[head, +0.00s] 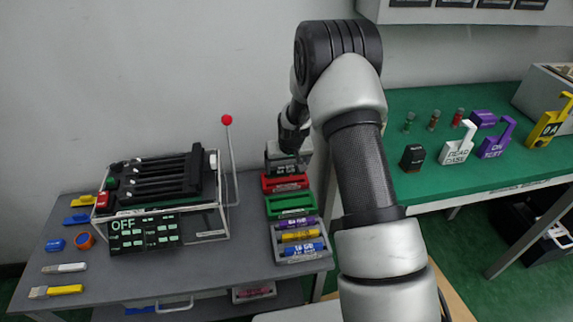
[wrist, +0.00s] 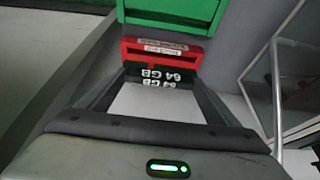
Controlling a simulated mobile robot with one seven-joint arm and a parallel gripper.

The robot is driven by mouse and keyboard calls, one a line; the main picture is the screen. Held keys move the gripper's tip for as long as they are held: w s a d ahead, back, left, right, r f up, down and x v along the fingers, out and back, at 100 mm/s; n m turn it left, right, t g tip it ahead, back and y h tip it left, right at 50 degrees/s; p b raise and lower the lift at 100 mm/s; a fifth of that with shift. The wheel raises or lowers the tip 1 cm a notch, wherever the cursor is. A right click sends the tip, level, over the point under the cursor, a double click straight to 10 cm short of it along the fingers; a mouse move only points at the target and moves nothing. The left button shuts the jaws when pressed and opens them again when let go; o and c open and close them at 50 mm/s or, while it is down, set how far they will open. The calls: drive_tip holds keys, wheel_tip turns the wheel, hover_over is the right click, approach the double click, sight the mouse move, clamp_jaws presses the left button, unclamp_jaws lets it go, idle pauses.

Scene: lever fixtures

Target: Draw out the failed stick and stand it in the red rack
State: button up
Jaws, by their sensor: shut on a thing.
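My gripper (head: 284,162) is at the back of the grey table, right at the red rack (head: 284,183). In the wrist view its fingers (wrist: 158,84) are shut on a black stick (wrist: 158,75) marked 64 GB, its lettering upside down there. The stick is against the near side of the red rack (wrist: 162,54) in that view; I cannot tell whether its lower edge is in the slot. The black board (head: 155,180) with several black sticks stands at the left behind a sign (head: 145,232) reading OFF. A lever with a red knob (head: 227,120) rises at its right.
The green rack (head: 291,205) is just in front of the red one. A grey tray (head: 303,257) with purple, yellow and blue sticks lies nearer. Small tools (head: 57,290) lie at the table's left. A green bench (head: 460,180) with labelled blocks is at the right.

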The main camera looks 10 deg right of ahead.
drive_tip(key=shift+f+b, duration=0.45)
drive_tip(key=shift+f, duration=0.5)
drive_tip(key=shift+f+b, duration=1.4)
drive_tip(key=shift+f, duration=0.2)
idle(1.3)
drive_tip(key=o, duration=1.2)
drive_tip(key=p+v, duration=0.4)
drive_tip(key=v, duration=1.3)
drive_tip(key=shift+r, duration=0.25)
drive_tip(key=shift+r, duration=0.1)
